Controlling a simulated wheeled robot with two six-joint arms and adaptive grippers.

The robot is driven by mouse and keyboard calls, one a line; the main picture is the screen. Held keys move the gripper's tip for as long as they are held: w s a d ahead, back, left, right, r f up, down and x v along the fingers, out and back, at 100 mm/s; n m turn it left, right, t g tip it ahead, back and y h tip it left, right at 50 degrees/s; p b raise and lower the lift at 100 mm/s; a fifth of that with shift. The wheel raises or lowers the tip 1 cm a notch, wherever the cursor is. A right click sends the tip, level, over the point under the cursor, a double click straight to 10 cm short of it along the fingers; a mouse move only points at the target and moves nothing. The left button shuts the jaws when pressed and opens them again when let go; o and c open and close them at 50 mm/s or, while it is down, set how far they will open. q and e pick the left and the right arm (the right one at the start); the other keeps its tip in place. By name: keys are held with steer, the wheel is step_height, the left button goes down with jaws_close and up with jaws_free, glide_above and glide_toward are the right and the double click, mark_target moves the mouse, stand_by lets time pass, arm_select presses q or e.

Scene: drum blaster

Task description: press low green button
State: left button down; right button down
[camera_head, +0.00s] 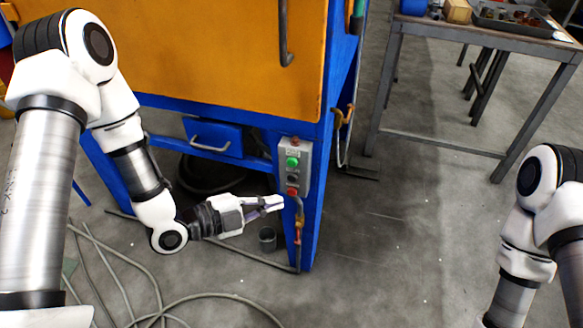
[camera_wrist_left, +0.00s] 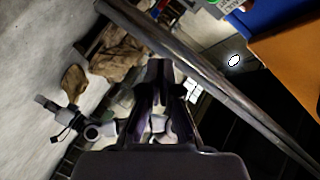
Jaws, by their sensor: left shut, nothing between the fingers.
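A grey control box (camera_head: 294,168) is fixed to the blue front leg of the orange and blue cabinet. Its green button (camera_head: 292,161) is in the upper part, with a dark button (camera_head: 292,178) below it and a red one (camera_head: 292,191) at the bottom. My left gripper (camera_head: 279,203) is shut and empty, its tips pointing right, just below and left of the red button in the picture. I cannot tell whether it touches the leg. In the left wrist view its fingers (camera_wrist_left: 160,70) are together; the green button cannot be made out there. My right gripper is out of view.
The cabinet (camera_head: 215,45) stands behind the left arm. A hose with yellow and red fittings (camera_head: 299,225) hangs below the box. A small dark can (camera_head: 267,238) and loose cables (camera_head: 190,300) lie on the floor. A metal table (camera_head: 480,33) stands at upper right; the floor between is clear.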

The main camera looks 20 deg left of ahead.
arm_select(q)
glide_toward(304, 165)
steer(key=shift+w+d+f, duration=0.2)
steer(key=shift+w+d, duration=0.1)
steer(key=shift+d, duration=0.3)
steer(key=shift+w+d+f, duration=0.2)
steer(key=shift+w+d, duration=0.1)
steer(key=shift+d, duration=0.25)
steer(key=shift+w+d+f, duration=0.25)
steer(key=shift+d, duration=0.35)
steer(key=shift+w, duration=0.4)
steer(key=shift+w, duration=0.45)
stand_by(0.7)
steer(key=shift+s, duration=0.9)
steer(key=shift+s, duration=0.1)
steer(key=shift+s, duration=2.4)
